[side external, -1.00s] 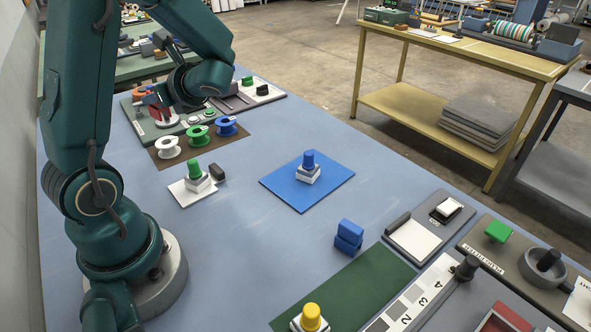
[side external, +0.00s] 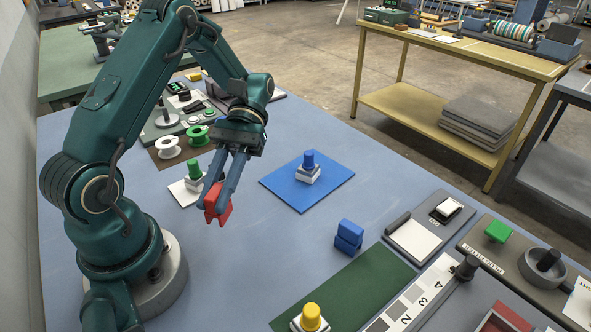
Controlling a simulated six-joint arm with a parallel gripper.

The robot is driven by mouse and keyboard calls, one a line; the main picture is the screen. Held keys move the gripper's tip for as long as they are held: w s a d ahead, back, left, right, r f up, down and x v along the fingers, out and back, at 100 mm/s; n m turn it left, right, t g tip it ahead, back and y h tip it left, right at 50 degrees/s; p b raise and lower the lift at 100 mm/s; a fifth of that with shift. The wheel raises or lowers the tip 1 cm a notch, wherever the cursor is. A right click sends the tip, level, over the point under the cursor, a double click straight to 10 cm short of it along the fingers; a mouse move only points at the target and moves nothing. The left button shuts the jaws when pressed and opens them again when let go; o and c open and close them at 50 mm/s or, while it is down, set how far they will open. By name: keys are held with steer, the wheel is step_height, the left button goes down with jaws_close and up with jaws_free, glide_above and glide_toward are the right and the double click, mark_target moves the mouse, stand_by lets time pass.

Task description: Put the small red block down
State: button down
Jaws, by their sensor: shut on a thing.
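The small red block (side external: 224,212) is between the fingertips of my gripper (side external: 213,198) in the side external view. My gripper is shut on it and points down. The block is held above the blue-grey table (side external: 270,245), in front of the white pad with the green-knobbed stamp. The gap under the block is hard to judge. My gripper and forearm hide the blue spool and part of the white pad.
A green-knobbed stamp (side external: 194,171) stands behind my gripper. A blue-knobbed stamp (side external: 308,166) stands on a blue mat (side external: 335,182) to the right. The table left of the green mat is clear.

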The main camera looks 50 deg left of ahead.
steer(key=w+d+r+n+t+h, duration=0.5)
steer(key=w+d+r+n+t, duration=0.35)
steer(key=w+n+t, duration=0.2)
steer(key=d+f, duration=0.3)
steer(key=f, duration=0.1)
steer(key=s+d+f, duration=0.1)
steer(key=d+f, duration=0.2)
steer(key=d, duration=0.1)
steer(key=d+f, duration=0.4)
steer(key=shift+s+f, duration=0.2)
steer(key=shift+f, duration=2.15)
steer(key=shift+f, duration=0.1)
steer(key=c, duration=0.8)
jaws_free()
